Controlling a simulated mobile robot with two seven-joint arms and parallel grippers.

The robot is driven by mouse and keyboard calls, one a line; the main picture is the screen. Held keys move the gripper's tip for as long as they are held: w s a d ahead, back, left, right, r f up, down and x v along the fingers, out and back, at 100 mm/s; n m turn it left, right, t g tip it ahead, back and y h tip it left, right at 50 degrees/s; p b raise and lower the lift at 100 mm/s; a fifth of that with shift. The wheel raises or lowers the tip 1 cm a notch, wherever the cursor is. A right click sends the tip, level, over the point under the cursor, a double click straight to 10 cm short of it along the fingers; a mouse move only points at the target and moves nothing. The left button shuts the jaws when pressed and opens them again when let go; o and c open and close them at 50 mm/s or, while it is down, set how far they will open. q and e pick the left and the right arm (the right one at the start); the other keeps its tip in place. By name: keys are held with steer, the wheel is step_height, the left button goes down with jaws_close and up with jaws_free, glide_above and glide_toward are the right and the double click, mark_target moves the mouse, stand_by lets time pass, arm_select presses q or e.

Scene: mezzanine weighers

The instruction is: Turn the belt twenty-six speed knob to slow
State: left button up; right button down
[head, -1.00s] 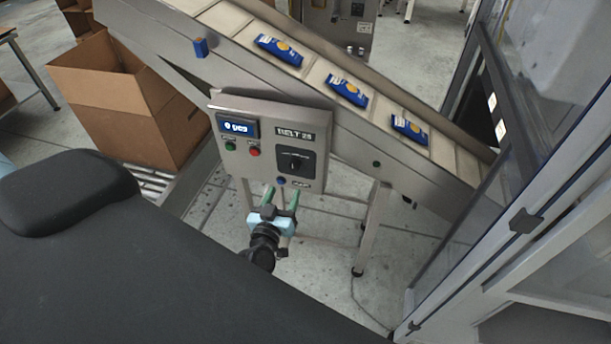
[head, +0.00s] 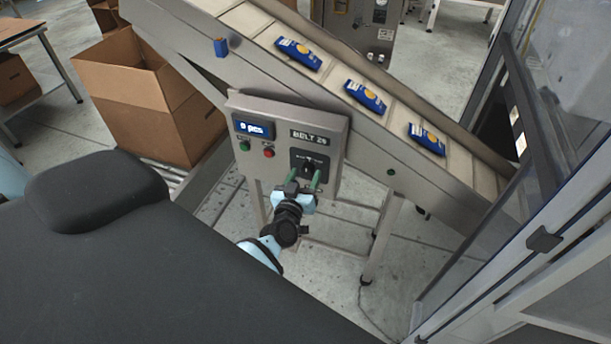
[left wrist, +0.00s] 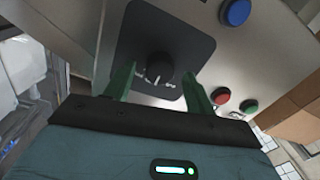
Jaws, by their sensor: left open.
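The speed knob (left wrist: 159,69) is a black round knob on a dark square plate, seen close in the left wrist view. In the head view the knob (head: 308,168) is partly hidden by my gripper. The grey control box (head: 262,110) carries the label "BELT 26" (head: 309,137) and a display reading "0 pcs" (head: 253,127). My left gripper (head: 305,180) is open, its green fingers pointing at the plate, one on each side of the knob. In the left wrist view the fingers (left wrist: 157,82) stand apart from the knob. My right gripper is not in view.
A green button (head: 244,146) and a red button (head: 268,153) sit left of the knob. A blue button (left wrist: 235,12) shows in the wrist view. The inclined conveyor (head: 215,50) carries blue packs (head: 365,97) behind the box. A glass guard (head: 500,200) stands at right.

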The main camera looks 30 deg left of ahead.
arm_select(q)
steer(key=shift+w+a, duration=0.1)
steer(key=shift+w, duration=0.25)
steer(key=c, duration=1)
steer(key=shift+n, duration=0.3)
steer(key=n, duration=0.3)
steer(key=shift+n, duration=0.3)
steer(key=n, duration=0.4)
steer(key=shift+n, duration=0.3)
